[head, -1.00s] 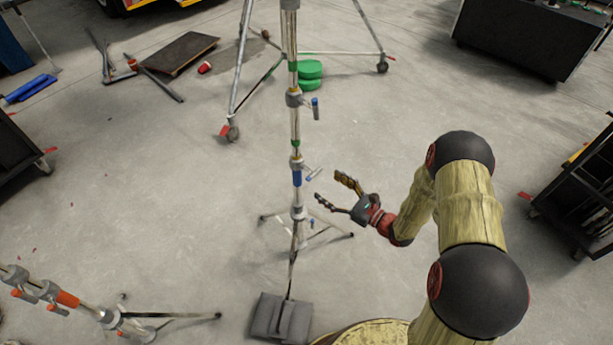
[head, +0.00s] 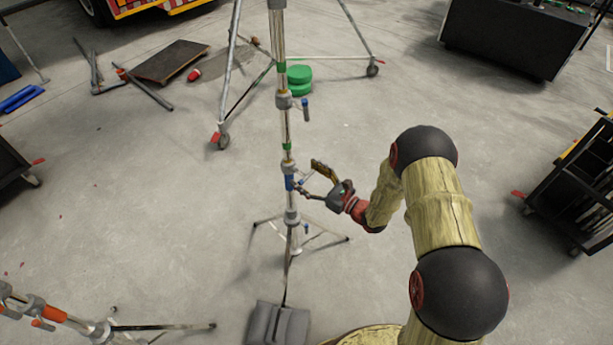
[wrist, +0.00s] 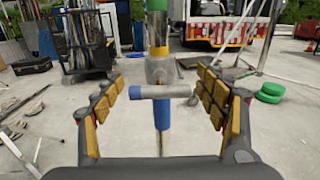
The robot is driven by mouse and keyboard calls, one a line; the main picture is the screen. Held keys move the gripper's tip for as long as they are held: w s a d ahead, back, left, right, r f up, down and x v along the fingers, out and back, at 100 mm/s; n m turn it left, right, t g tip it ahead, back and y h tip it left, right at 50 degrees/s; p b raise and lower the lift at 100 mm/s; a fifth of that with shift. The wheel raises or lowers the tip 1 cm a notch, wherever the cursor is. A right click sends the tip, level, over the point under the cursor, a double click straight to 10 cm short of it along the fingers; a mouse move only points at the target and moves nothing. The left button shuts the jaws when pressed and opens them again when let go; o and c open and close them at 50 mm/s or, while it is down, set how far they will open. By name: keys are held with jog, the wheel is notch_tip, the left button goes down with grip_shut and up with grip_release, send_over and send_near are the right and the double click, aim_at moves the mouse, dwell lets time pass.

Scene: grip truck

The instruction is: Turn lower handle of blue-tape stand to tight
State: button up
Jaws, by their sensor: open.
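The blue-tape stand is an upright metal pole (head: 287,128) with grey collars and a blue band (head: 289,183). In the wrist view the blue band (wrist: 162,112) sits just below a grey collar (wrist: 161,70). A grey T-bar handle (wrist: 163,91) lies level across the pole in front of that band. My gripper (head: 308,180) reaches in from the right at the height of this handle. In the wrist view my open gripper (wrist: 160,84) has one finger on each side of the handle, with gaps on both sides. In the head view the handle is partly hidden by my fingers.
Another handle (head: 305,108) sits higher on the pole. A grey sandbag (head: 278,324) lies by the stand's tripod legs. An orange-taped stand (head: 50,313) is at lower left. A black cart (head: 580,180) stands at right. Green discs (head: 299,80) lie behind. The floor between is clear.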

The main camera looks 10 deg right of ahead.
jog(key=shift+c, duration=1)
jog(key=c, duration=1)
jog(key=shift+m+p, duration=0.3)
jog(key=m+p, duration=0.2)
jog(key=shift+d+r+m, duration=0.1)
jog(key=shift+m, duration=0.3)
jog(key=m+p, duration=0.2)
jog(key=m, duration=0.2)
jog(key=shift+w+d+p, duration=0.15)
jog(key=shift+p, duration=0.2)
jog(key=m+p, duration=0.1)
jog(key=m, duration=0.3)
jog(key=shift+f+p, duration=0.2)
jog(key=shift+p, duration=0.2)
jog(key=shift+w+d+f+m+p, duration=0.15)
jog(key=shift+m+p, duration=0.3)
jog(key=shift+m, duration=0.7)
jog(key=shift+s+a+f+m+p, duration=0.1)
jog(key=shift+m+p, duration=0.3)
jog(key=shift+m, duration=0.75)
